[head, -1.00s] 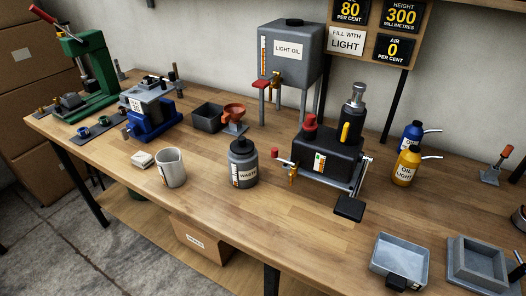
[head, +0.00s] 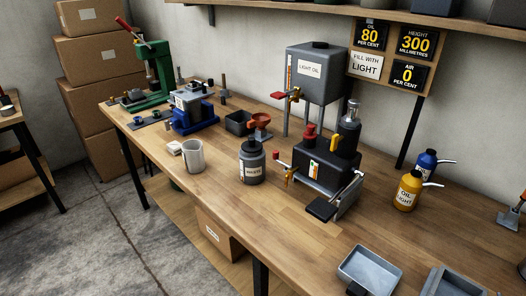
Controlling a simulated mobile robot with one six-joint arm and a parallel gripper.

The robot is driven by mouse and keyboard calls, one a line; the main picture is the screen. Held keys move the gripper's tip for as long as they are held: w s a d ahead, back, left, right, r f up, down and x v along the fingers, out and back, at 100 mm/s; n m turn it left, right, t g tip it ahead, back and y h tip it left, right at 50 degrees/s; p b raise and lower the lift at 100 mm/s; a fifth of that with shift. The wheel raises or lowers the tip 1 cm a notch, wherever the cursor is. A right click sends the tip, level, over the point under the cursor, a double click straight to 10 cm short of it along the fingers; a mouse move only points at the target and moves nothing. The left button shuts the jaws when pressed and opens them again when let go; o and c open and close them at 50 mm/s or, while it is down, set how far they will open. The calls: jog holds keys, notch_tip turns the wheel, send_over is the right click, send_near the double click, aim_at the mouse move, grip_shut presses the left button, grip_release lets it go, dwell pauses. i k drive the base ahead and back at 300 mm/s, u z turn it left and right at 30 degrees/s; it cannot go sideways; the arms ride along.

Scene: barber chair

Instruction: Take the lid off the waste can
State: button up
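The waste can (head: 251,163) is a dark grey can with a white label reading WASTE. It stands upright on the wooden workbench, near the middle of the head view. A dark lid (head: 251,146) sits on its top. My gripper is not in view.
A black pump unit (head: 325,166) stands close to the right of the can, and a grey metal cup (head: 193,156) to its left. Behind are a red funnel (head: 260,121) and the light oil tank (head: 316,73). The bench (head: 225,208) in front of the can is clear.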

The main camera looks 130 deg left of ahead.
aim_at(251, 146)
jog(key=u, duration=0.75)
jog(key=k, duration=0.2)
jog(key=u, duration=3.1)
jog(key=k, duration=0.3)
jog(key=u, duration=1.45)
